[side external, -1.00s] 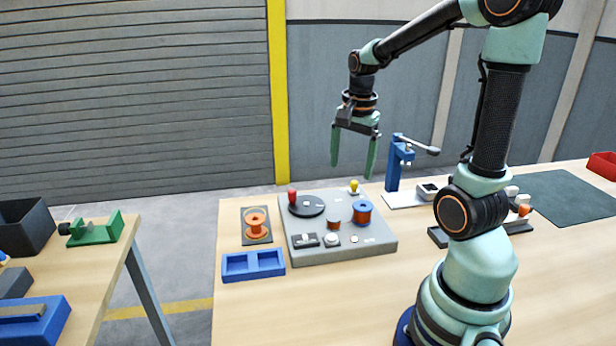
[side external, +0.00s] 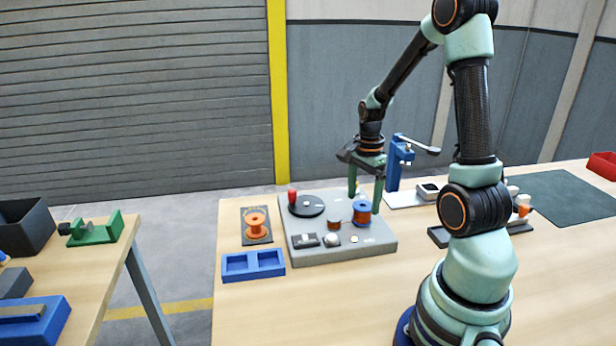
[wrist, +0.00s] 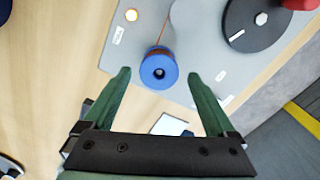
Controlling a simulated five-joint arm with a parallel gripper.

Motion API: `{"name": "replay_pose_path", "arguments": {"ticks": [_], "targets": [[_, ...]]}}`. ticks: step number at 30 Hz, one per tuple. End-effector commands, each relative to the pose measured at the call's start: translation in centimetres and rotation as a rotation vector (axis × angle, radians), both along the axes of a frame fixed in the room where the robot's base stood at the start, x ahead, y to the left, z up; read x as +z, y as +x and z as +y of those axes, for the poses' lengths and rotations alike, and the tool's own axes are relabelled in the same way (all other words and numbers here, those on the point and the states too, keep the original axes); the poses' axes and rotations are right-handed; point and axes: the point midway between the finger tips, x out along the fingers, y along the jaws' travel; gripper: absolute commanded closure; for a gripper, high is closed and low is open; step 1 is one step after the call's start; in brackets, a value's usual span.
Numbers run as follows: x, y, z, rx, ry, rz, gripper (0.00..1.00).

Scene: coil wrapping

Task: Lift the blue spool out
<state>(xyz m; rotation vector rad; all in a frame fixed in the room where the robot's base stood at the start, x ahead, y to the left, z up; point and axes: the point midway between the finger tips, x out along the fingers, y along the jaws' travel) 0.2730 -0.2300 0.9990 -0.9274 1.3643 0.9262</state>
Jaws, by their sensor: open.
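The blue spool (side external: 362,206), wound with copper-coloured wire, stands upright on the right part of the grey machine plate (side external: 385,240). In the wrist view its round blue top (wrist: 159,70) with a dark centre hole lies between and just beyond my fingertips. My gripper (side external: 365,196) is open, its green fingers pointing down at the spool, one on either side in the side view. My gripper in the wrist view (wrist: 160,73) holds nothing, with gaps to the spool on both sides. A thin orange wire runs from the spool across the plate.
The plate also carries a black disc (side external: 306,206) with a red knob (side external: 292,195) and a small copper coil (side external: 333,225). An orange spool (side external: 256,223) stands left on a dark pad. A blue tray (side external: 253,265) is in front. A blue press (side external: 396,165) stands close behind right.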

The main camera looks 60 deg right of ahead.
Motion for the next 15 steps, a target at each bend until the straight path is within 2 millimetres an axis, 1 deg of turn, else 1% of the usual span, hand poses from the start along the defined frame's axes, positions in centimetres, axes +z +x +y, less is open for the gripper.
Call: {"name": "replay_pose_path", "arguments": {"ticks": [1,3,6,10,15], "targets": [[-0.9,-0.1,0.2,0.001,0.004,0.005,0.09],[-2.0,-0.2,0.4,0.000,0.004,0.006,0.09],[-3.1,-0.1,0.3,0.000,0.004,0.004,0.09],[-3.8,-0.1,0.3,0.000,0.002,0.002,0.09],[-3.8,0.0,0.2,0.001,0.000,0.000,0.09]]}}
